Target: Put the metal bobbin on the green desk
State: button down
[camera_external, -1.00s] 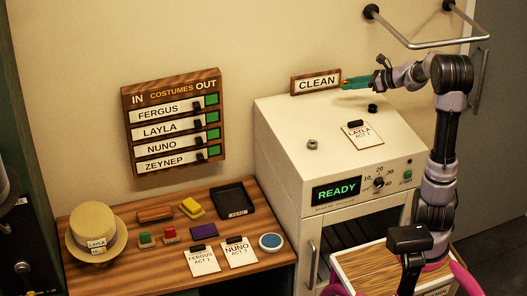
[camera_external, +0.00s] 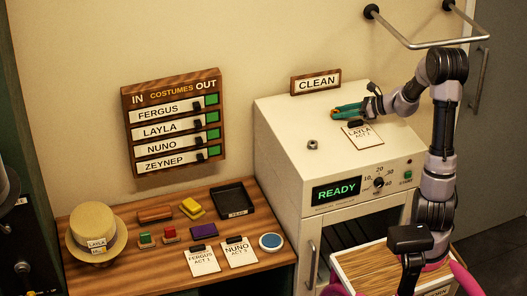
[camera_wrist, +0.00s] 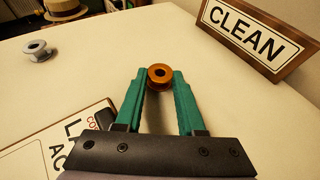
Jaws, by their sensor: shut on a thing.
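My gripper (camera_external: 338,110) is low over the white top of the dryer-like cabinet. In the wrist view its teal fingers (camera_wrist: 158,86) are shut on a copper-coloured bobbin (camera_wrist: 159,75), held at the fingertips. A grey, metallic-looking bobbin (camera_external: 312,144) stands on the cabinet top, apart from my gripper; it also shows at upper left in the wrist view (camera_wrist: 38,50). Whether the held bobbin touches the surface is not clear. I see no green desk in these views.
A CLEAN sign (camera_external: 316,82) stands at the cabinet's back edge. A LAYLA card (camera_external: 362,135) lies just in front of my gripper. A wooden desk (camera_external: 115,277) to the left holds a straw hat (camera_external: 96,230), a tray (camera_external: 234,198), cards and small blocks. A wall rail (camera_external: 430,44) hangs above.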

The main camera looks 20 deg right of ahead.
jog(key=shift+f, duration=0.1)
jog(key=c, duration=0.5)
grip_release()
